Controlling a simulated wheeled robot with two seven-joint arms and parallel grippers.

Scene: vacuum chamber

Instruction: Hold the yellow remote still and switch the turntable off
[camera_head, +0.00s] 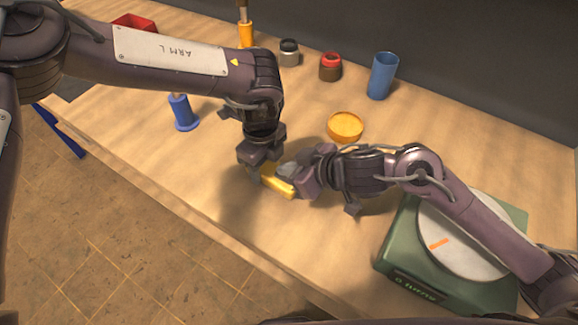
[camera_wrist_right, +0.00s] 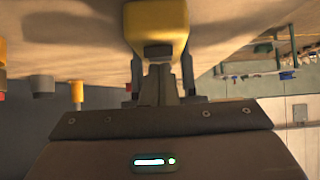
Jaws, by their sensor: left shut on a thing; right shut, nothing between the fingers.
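The yellow remote (camera_head: 277,184) is on or just above the wooden table in the middle of the head view. My left gripper (camera_head: 264,170) is shut on its far-left end. My right gripper (camera_head: 292,181) is shut with nothing between its fingers, close to the remote's near end. In the right wrist view the remote (camera_wrist_right: 156,27) is straight ahead of the shut fingertips (camera_wrist_right: 158,68); I cannot tell whether they touch it. The remote's buttons are hidden. The green turntable (camera_head: 408,262) has a pale disc with an orange mark (camera_head: 438,244) and stands at the right, partly behind my right arm.
A shallow yellow dish (camera_head: 345,126), a blue cup (camera_head: 382,76), a red-lidded jar (camera_head: 330,67) and a grey jar (camera_head: 289,53) stand behind the grippers. A blue holder (camera_head: 183,113) stands left. A red box (camera_head: 135,22) is at the far left. The table's front left is clear.

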